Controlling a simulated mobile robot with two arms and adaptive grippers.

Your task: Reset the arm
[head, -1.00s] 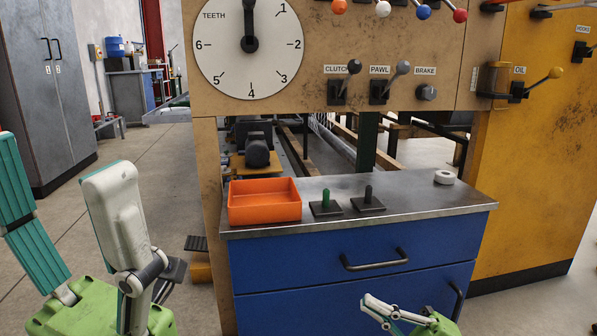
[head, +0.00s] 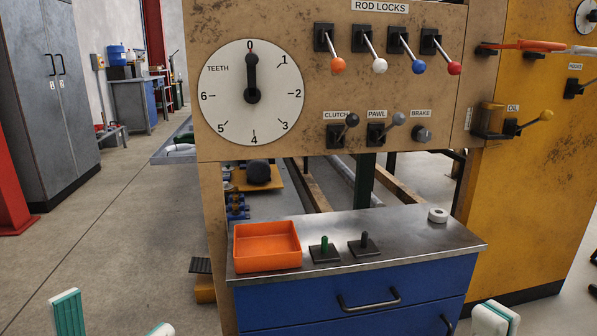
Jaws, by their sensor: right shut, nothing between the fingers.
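My right gripper (head: 495,318) shows at the bottom right edge only as a white and teal part, mostly cut off by the frame. It is shut and empty, low in front of the blue drawer cabinet (head: 300,308).
Behind is a panel with a dial (head: 225,98) and several levers. Open floor (head: 110,220) lies left.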

